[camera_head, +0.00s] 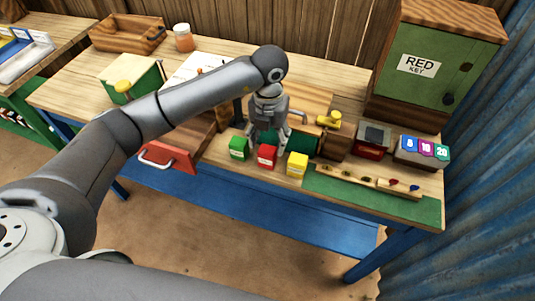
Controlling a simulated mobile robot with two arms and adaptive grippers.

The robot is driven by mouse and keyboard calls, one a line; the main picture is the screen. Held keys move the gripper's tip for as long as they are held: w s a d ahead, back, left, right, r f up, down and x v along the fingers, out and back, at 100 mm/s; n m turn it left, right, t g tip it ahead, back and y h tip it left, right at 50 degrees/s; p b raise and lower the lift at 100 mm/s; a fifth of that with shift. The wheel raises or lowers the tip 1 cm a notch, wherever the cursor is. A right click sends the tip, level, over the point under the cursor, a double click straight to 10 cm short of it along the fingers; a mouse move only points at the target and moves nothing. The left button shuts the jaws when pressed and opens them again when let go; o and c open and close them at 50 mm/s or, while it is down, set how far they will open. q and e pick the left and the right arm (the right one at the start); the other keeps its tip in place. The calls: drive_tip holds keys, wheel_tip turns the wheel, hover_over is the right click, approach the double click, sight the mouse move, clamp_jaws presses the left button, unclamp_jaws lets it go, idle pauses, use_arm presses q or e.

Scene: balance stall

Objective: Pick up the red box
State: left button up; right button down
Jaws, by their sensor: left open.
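The red box (267,156) is a small block with a pale label, standing near the front edge of the table. A green box (239,148) stands to its left and a yellow box (297,165) to its right. My left gripper (268,140) points down just above and behind the red box, with its fingers spread. Whether the fingers touch the box cannot be told. My right gripper is not in view.
A drawer with a red front (170,158) sticks out at the front left. A green cabinet (430,62) labelled RED KEY stands at the back right. A green mat (345,190) with a wooden strip lies right of the boxes.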

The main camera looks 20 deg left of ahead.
sight(268, 149)
use_arm(q)
drive_tip(key=shift+f, duration=0.9)
wheel_tip(268, 149, down, 5)
drive_tip(key=shift+a+r+p, duration=0.1)
drive_tip(key=shift+p, duration=1.15)
drive_tip(key=shift+f, duration=0.35)
drive_tip(key=c, duration=0.8)
